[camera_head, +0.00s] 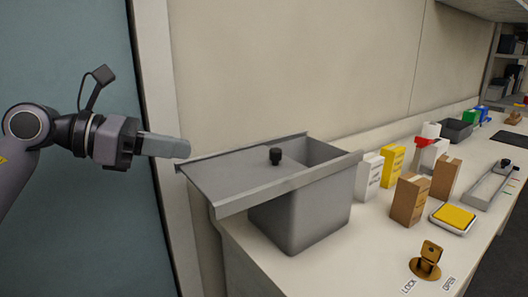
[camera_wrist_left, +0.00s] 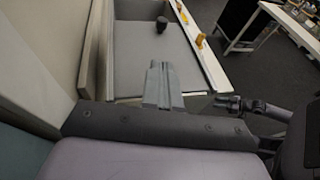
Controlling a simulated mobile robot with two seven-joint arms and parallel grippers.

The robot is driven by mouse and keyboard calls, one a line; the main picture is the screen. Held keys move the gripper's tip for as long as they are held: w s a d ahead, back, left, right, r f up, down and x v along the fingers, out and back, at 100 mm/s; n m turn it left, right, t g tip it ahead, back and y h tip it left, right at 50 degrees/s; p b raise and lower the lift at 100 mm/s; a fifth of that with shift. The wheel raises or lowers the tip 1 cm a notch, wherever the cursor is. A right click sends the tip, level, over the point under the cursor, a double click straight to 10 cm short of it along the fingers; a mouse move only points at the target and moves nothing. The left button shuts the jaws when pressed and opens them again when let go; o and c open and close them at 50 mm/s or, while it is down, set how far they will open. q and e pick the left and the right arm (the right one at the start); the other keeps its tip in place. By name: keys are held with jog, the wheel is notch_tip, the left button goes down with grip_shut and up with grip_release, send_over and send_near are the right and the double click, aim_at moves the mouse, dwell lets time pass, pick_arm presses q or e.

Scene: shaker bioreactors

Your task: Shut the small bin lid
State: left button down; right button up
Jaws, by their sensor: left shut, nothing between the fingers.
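The small bin (camera_head: 300,218) is a grey open-topped box at the left end of the counter. Its flat grey lid (camera_head: 225,175) lies between two side rails and reaches out past the bin's left side. The right part of the bin's opening is uncovered. A black knob (camera_head: 275,156) stands on the lid near its right edge; it also shows in the left wrist view (camera_wrist_left: 161,24). My left gripper (camera_head: 178,148) is shut and empty, just beyond the lid's left end. Its closed fingers (camera_wrist_left: 163,84) point towards the lid and knob. My right gripper is not in view.
White, yellow and brown boxes (camera_head: 408,200) stand right of the bin. A yellow-topped device (camera_head: 453,217) and a brass latch (camera_head: 427,260) marked LOCK and OPEN are nearer the front edge. A wall runs behind the counter (camera_head: 345,250). Space left of the bin is free.

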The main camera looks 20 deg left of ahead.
aim_at(253, 168)
pick_arm(q)
jog(key=p+x, duration=0.1)
jog(key=x, duration=0.3)
jog(key=p+x, duration=0.1)
jog(key=x, duration=0.4)
jog(key=r+p+x, duration=0.1)
jog(key=x, duration=0.3)
jog(key=shift+w+d+p, duration=0.3)
jog(key=shift+d+p, duration=0.05)
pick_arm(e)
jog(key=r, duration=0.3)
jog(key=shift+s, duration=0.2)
